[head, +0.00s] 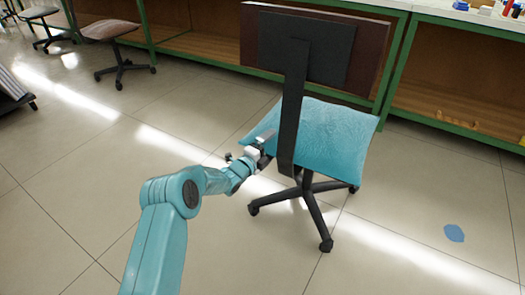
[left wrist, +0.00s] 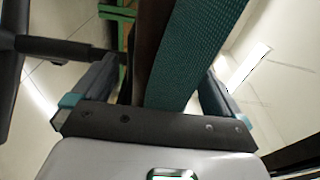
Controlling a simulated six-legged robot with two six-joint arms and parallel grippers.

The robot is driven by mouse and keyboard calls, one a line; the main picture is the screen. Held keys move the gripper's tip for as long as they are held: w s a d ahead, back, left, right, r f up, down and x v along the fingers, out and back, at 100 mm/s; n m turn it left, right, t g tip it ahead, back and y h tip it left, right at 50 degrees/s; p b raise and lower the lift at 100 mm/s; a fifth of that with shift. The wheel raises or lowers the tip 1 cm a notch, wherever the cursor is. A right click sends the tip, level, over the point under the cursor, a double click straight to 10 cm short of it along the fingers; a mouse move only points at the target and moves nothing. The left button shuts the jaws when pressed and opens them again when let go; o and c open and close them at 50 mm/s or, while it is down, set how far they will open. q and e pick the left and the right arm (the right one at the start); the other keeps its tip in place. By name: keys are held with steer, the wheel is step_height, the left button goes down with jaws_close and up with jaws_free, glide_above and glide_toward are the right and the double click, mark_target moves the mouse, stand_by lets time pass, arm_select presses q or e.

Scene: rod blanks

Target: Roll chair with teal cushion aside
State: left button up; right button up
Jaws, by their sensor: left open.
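The chair with the teal cushion (head: 325,135) stands upright on the tiled floor, its dark backrest (head: 345,50) toward me and its black wheeled base (head: 312,207) below. My left gripper (head: 262,146) is at the left edge of the cushion, near the black back support (head: 290,120). In the left wrist view, the cushion's edge (left wrist: 200,45) lies between the two spread fingers of the left gripper (left wrist: 158,75). The fingers are open. I cannot tell whether either one touches the cushion. My right gripper is not in view.
Green-framed benches (head: 400,60) with wooden lower panels run behind the chair. Two other chairs stand at the upper left, one with a brownish seat (head: 110,29). A blue patch (head: 454,233) lies on the floor at right. Open floor lies to the left and right.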

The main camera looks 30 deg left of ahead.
arm_select(q)
steer(key=shift+s+a+r, duration=0.1)
steer(key=shift+s+a, duration=0.05)
steer(key=shift+s, duration=0.25)
steer(key=p+v, duration=0.5)
steer(key=v, duration=1)
steer(key=shift+s+p, duration=0.2)
steer(key=shift+p, duration=0.2)
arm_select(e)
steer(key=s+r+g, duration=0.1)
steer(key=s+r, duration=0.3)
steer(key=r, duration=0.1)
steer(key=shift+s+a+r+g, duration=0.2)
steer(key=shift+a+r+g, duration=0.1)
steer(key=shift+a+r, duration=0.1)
